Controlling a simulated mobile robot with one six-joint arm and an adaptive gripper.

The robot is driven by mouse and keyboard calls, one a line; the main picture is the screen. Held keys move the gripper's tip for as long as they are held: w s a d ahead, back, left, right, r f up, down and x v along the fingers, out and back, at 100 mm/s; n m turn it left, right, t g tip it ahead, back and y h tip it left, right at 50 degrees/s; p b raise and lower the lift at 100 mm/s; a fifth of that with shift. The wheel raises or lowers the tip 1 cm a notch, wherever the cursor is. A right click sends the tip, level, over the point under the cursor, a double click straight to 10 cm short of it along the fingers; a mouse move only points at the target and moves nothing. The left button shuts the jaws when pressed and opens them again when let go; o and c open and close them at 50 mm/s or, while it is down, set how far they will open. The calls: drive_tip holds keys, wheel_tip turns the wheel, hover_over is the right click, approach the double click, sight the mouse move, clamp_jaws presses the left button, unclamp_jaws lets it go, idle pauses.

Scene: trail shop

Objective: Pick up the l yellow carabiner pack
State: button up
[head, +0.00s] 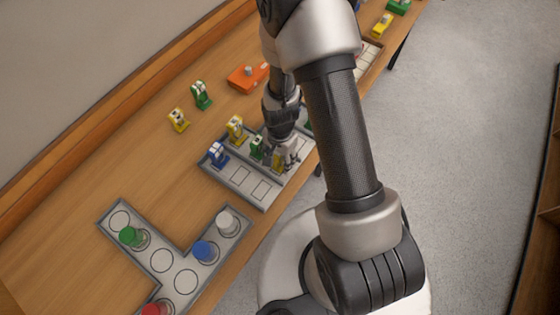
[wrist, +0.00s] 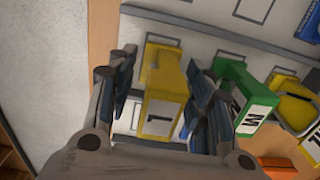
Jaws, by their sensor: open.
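A yellow carabiner pack (wrist: 164,75) with a white label stands in the grey tray. The label reads as an L, seen turned. In the wrist view my gripper (wrist: 160,98) is open, with one finger on each side of this pack. Small gaps seem to remain, but I cannot tell whether either finger touches it. In the head view my gripper (head: 284,152) is low over the tray's right part and hides much of the pack.
A green pack marked M (wrist: 232,88) stands close beside the right finger. Another yellow pack (head: 235,128) and a blue pack (head: 218,154) are nearby. The tray (head: 240,185) has empty outlined slots in front. An orange object (head: 245,79) lies behind.

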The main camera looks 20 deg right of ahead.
drive_tip(key=shift+c, duration=0.4)
clamp_jaws()
drive_tip(key=shift+r, duration=0.15)
